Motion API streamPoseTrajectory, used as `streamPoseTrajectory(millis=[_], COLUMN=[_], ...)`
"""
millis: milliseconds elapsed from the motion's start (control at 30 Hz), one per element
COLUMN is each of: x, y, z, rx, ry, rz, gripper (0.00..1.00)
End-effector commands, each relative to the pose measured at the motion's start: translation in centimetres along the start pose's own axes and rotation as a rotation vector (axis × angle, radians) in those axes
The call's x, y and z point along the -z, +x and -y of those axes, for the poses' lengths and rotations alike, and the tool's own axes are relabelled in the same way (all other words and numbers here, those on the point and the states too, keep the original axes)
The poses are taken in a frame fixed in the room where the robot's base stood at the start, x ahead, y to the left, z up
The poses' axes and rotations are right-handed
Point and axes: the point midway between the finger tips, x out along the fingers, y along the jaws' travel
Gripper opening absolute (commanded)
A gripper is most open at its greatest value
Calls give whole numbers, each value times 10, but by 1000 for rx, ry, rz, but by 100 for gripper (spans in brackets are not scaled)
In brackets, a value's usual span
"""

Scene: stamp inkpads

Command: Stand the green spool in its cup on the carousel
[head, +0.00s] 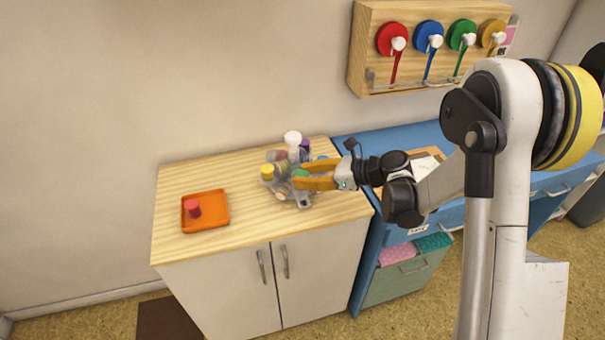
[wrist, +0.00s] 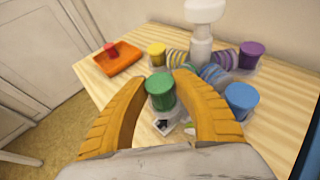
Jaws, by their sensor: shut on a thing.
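The green spool (wrist: 160,92) stands upright between the yellow-orange fingers of my gripper (wrist: 160,80). My gripper also shows in the head view (head: 302,177), over the near side of the carousel, and it is shut on the spool. The carousel (head: 307,203) has a white central knob (wrist: 204,12) and clear cups around it. A yellow spool (wrist: 156,53), a purple spool (wrist: 251,54) and a blue spool (wrist: 241,98) stand around it. The spool's lower end is close above a carousel arm; I cannot tell whether it is inside a cup.
An orange tray (head: 222,222) holding a red spool (head: 193,208) lies left on the wooden cabinet top (head: 255,230). Striped rings sit near the carousel's middle. A blue desk (head: 375,140) adjoins on the right. The cabinet top between tray and carousel is clear.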

Motion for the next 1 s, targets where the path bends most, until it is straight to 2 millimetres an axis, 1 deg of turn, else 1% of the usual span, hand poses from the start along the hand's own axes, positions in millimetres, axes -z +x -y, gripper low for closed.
streamPoseTrajectory(millis=[300, 333, 367, 400, 767, 867, 1000], x=[2, 1, 1, 1, -1, -4, -15], y=[1, 1, 1, 1, 1, -1, -5], z=[1, 1, 1, 1, 1, 1, 1], rx=[1, 1, 1, 1, 1, 2, 1], ry=[-2, -2, -2, -2, -2, -2, -2], rz=[-4, -4, -4, -4, -1, 0, 0], gripper=[3, 34, 43, 55, 55, 55, 55])
